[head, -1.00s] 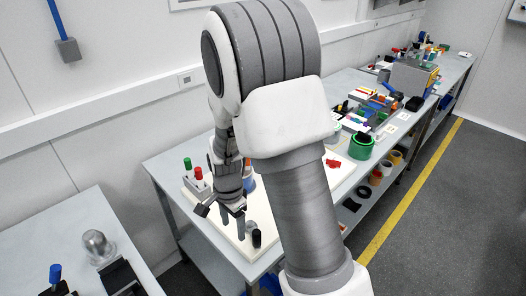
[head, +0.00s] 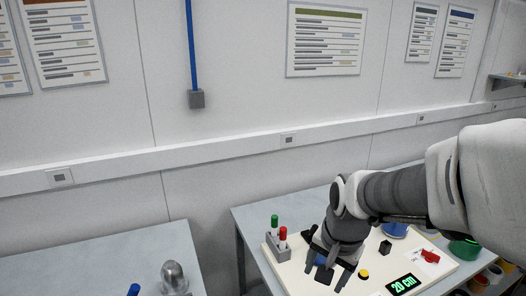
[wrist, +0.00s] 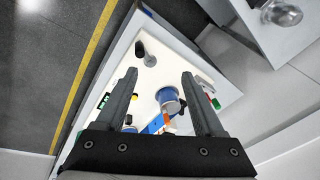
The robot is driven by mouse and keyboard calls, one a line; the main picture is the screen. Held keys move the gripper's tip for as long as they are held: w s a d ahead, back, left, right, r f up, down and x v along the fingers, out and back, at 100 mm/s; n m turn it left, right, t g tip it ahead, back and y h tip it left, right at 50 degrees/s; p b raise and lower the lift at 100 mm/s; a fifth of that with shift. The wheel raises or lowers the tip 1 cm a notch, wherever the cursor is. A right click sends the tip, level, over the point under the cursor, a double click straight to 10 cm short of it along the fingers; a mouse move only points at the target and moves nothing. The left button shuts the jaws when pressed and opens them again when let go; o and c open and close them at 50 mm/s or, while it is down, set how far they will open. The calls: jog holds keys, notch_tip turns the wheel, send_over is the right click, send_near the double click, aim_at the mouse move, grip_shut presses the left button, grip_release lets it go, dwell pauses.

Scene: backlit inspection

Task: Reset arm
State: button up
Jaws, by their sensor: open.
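My gripper (head: 328,277) is open over the front left part of a white board in the head view. In the wrist view my gripper (wrist: 159,76) has its two dark fingers wide apart, with nothing held between them. The board (wrist: 184,43) lies beyond the fingertips. A blue round thing (wrist: 168,97) and a dark cylinder (wrist: 148,58) stand on the board. My arm reaches in from the right of the head view and hides part of the board.
A grey holder (head: 274,249) with red and green-topped pieces stands left of my gripper. A yellow button (head: 364,274), black block (head: 385,247), red piece (head: 430,256) and "20 cm" display (head: 404,284) are to its right. Another table (head: 110,262) is at left, across a gap.

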jog(key=s+d+r+n+t, duration=0.1)
jog(key=s+r+n+t, duration=0.2)
jog(key=s+r+n, duration=0.4)
jog(key=shift+s+d+r, duration=0.35)
jog(key=shift+s+r, duration=0.45)
jog(key=shift+s, duration=1.55)
jog(key=shift+c, duration=0.4)
